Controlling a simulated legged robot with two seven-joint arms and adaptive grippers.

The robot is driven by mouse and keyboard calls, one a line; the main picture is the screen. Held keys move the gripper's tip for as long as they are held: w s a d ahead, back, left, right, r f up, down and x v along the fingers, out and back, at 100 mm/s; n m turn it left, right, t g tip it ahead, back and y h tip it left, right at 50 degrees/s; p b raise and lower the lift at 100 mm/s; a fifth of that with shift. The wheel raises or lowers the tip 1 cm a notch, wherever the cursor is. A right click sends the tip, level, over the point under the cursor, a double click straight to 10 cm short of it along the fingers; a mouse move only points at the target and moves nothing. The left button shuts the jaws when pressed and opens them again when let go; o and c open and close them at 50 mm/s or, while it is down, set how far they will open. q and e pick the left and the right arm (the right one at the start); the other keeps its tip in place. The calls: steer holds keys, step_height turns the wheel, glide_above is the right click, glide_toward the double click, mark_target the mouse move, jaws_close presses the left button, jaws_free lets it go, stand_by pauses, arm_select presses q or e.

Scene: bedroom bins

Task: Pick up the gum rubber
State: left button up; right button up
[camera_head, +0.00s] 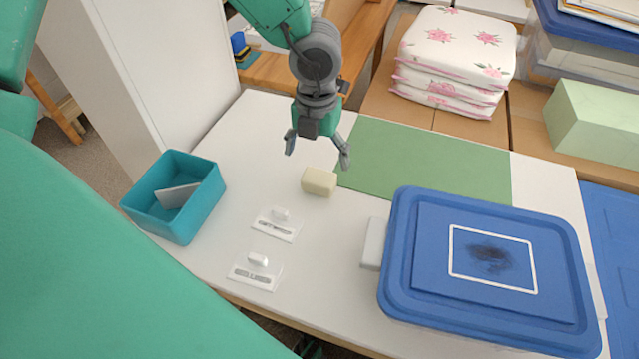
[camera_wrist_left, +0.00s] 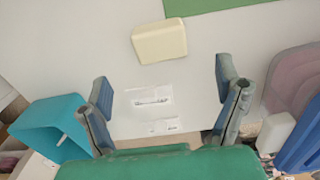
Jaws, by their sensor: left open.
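The gum rubber (camera_head: 319,182) is a small cream block with rounded edges, lying on the white table. In the left wrist view the gum rubber (camera_wrist_left: 159,41) shows near the top, beyond the fingertips and roughly centred between them. My left gripper (camera_head: 318,152) is open and empty, above the table and a little behind the block in the head view. In the left wrist view its two fingers (camera_wrist_left: 165,82) are spread wide and apart from the block. My right gripper is not in view.
A teal bin (camera_head: 185,215) holding a grey item stands left. Two small white holders (camera_head: 277,224) lie in front of the block. A blue-lidded box (camera_head: 487,265) stands right, beside a white block (camera_head: 374,243). A green mat (camera_head: 430,162) lies behind.

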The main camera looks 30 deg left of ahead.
mark_target(319, 176)
arm_select(q)
steer(key=f, duration=0.2)
steer(key=f+b, duration=0.1)
steer(key=f, duration=0.2)
steer(key=f+b, duration=0.1)
steer(key=f, duration=0.1)
steer(key=shift+w+f, duration=0.4)
steer(key=shift+r, duration=0.1)
steer(key=c, duration=1.4)
step_height(319, 176, up, 10)
steer(key=p, duration=0.3)
steer(key=o, duration=0.7)
steer(key=c, duration=0.4)
